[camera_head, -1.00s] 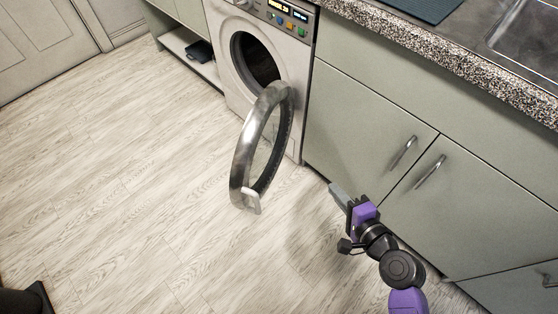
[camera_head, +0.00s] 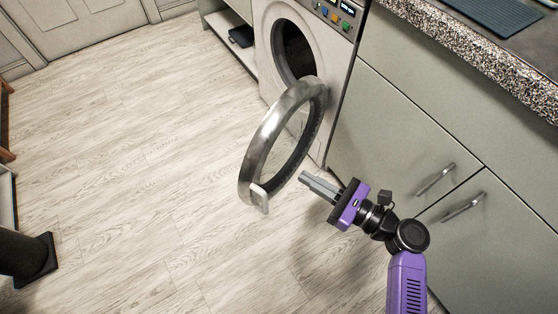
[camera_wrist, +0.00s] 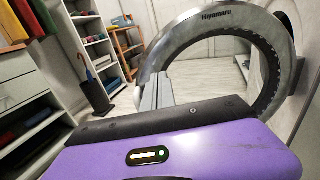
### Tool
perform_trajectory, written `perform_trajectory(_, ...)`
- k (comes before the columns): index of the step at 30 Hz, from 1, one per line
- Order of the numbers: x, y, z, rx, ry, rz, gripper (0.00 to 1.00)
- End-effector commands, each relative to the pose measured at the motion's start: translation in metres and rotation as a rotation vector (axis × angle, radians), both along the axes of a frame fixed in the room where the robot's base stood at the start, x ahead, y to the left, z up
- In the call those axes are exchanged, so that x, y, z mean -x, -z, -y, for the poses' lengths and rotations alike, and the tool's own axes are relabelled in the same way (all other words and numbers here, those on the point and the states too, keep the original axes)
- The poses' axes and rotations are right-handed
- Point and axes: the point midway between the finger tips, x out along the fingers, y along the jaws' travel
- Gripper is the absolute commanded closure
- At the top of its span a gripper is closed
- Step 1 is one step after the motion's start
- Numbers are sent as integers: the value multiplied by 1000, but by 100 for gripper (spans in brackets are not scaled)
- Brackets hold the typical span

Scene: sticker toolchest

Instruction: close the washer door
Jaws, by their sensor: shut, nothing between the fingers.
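The washer (camera_head: 337,62) stands at the upper middle of the head view, with its dark drum opening (camera_head: 297,50) uncovered. Its round silver-rimmed door (camera_head: 262,140) stands wide open, swung out over the floor, with a pale handle (camera_head: 259,198) at its free edge. The door ring (camera_wrist: 186,45) also fills the upper right of the wrist view. My gripper (camera_head: 304,178) is shut and empty, just right of the door's lower part, its fingers pointing left toward it. In the wrist view the fingers (camera_wrist: 157,88) appear in front of the ring; I cannot tell whether they touch it.
Green-grey cabinets (camera_head: 400,130) with bar handles and a speckled countertop (camera_head: 480,55) run along the right. The wood floor (camera_head: 120,150) left of the door is clear. A dark cylindrical stand (camera_head: 25,252) is at the lower left. Shelves (camera_wrist: 95,50) show in the wrist view.

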Motion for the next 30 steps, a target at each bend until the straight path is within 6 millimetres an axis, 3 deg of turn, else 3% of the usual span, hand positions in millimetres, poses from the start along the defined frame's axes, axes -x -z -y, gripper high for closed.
perform_trajectory(9, -34, 3, -51, 2, -2, 2, 100)
perform_trajectory(15, -47, 2, -71, 2, -1, 1, 100)
perform_trajectory(30, -52, 0, -77, 3, 1, 1, 100)
